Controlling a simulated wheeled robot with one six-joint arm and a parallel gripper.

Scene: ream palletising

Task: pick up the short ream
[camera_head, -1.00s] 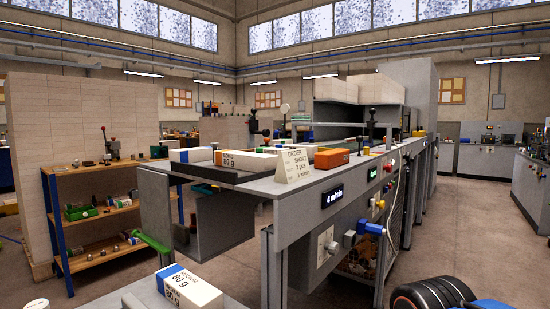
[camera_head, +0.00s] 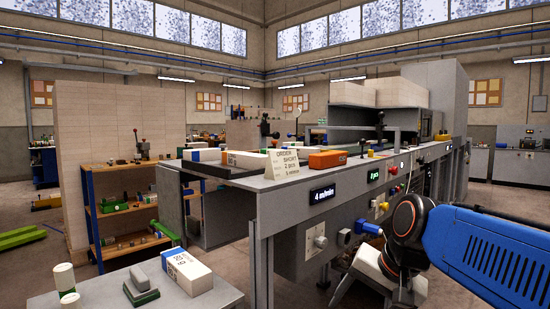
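A ream with an orange-and-white label (camera_head: 246,160) lies on the grey bench, left of an order card (camera_head: 284,163) reading "SHORT 2 pcs". Another ream with a blue end (camera_head: 202,154) lies left of it, partly hidden behind. A white ream with a blue band (camera_head: 189,271) lies on the near table; its label appeared to read "MEDIUM 80 g" earlier. I cannot tell from the small labels which bench ream is the short one. My blue arm enters at the right, bent at a dark joint; my gripper's fingers do not show.
The grey bench (camera_head: 275,194) has panels and knobs on its front. An orange block (camera_head: 327,159) lies on it. The near table (camera_head: 222,299) also holds white cylinders (camera_head: 65,277) and a grey-green block (camera_head: 141,288). A shelf (camera_head: 118,215) stands left; floor shows between.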

